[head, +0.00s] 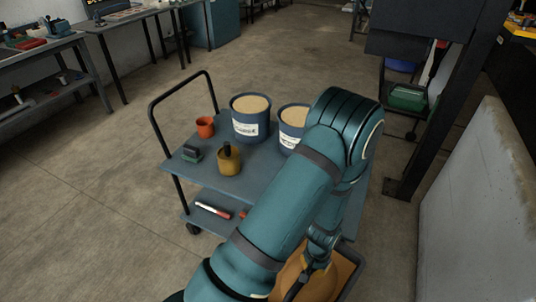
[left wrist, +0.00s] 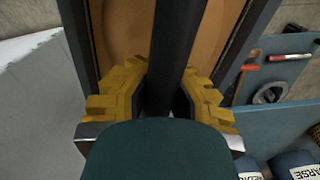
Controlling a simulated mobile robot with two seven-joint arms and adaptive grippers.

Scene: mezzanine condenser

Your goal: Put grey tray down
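The grey tray (left wrist: 250,40) has a dark rim and an orange-brown inside, with a dark bar (left wrist: 172,45) running across it in the left wrist view. My left gripper (left wrist: 160,95) has its yellow fingers on both sides of this bar and is shut on it. In the head view, part of the tray (head: 353,257) shows at the bottom, beside the near right end of the trolley. My teal left arm covers much of it there. I cannot tell whether the tray rests on anything. My right gripper is not in view.
A pale slab (head: 478,215) stands right.

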